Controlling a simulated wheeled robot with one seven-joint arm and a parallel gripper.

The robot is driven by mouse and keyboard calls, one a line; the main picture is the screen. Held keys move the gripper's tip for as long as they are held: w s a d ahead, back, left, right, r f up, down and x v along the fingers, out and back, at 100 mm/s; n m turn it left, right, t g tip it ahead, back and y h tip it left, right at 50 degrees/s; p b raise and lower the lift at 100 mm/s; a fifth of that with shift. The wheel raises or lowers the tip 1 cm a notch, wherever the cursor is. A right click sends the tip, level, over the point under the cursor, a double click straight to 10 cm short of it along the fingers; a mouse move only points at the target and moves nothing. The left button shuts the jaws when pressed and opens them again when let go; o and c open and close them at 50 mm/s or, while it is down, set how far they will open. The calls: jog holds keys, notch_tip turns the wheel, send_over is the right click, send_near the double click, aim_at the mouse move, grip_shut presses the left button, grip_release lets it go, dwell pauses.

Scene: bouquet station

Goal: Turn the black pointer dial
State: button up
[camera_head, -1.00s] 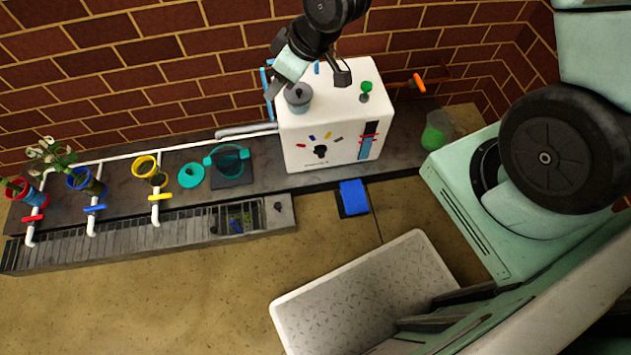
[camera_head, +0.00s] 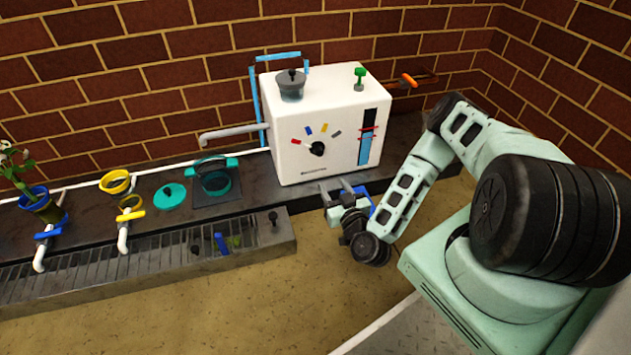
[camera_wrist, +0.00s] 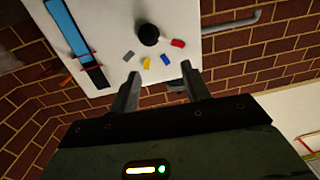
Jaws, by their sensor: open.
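The black pointer dial (camera_head: 317,149) is on the front face of the white box (camera_head: 290,110), with red, blue, yellow and grey marks in an arc above it. My gripper (camera_head: 342,188) is in front of the box, below and a little right of the dial, with its fingers apart and nothing between them. In the wrist view the box appears upside down. The dial (camera_wrist: 149,34) lies beyond the spread fingertips of my gripper (camera_wrist: 160,82), apart from them.
A blue and red gauge (camera_head: 368,137) is right of the dial. A grey spout (camera_head: 232,134) sticks out left of the box. A grey lidded pot (camera_head: 291,86) and green valve (camera_head: 359,80) are on top. A teal pot (camera_head: 215,178) stands left. A blue item (camera_head: 366,199) lies partly behind my gripper.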

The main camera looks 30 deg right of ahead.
aim_at(320, 154)
jog(key=shift+m+h, duration=0.5)
jog(key=shift+h, duration=0.3)
jog(key=b+x, duration=0.3)
jog(key=x, duration=0.2)
jog(key=f+b+x, duration=0.1)
jog(key=b+x, duration=0.2)
jog(key=x, duration=0.2)
jog(key=b+x, duration=0.3)
jog(key=x, duration=0.2)
jog(key=shift+s+d+f, duration=0.15)
jog(key=shift+d+f, duration=0.1)
jog(key=shift+d, duration=0.15)
jog(key=shift+w+d+r, duration=0.1)
jog(key=shift+w+d, duration=0.05)
jog(key=shift+w, duration=0.3)
jog(key=c, duration=1)
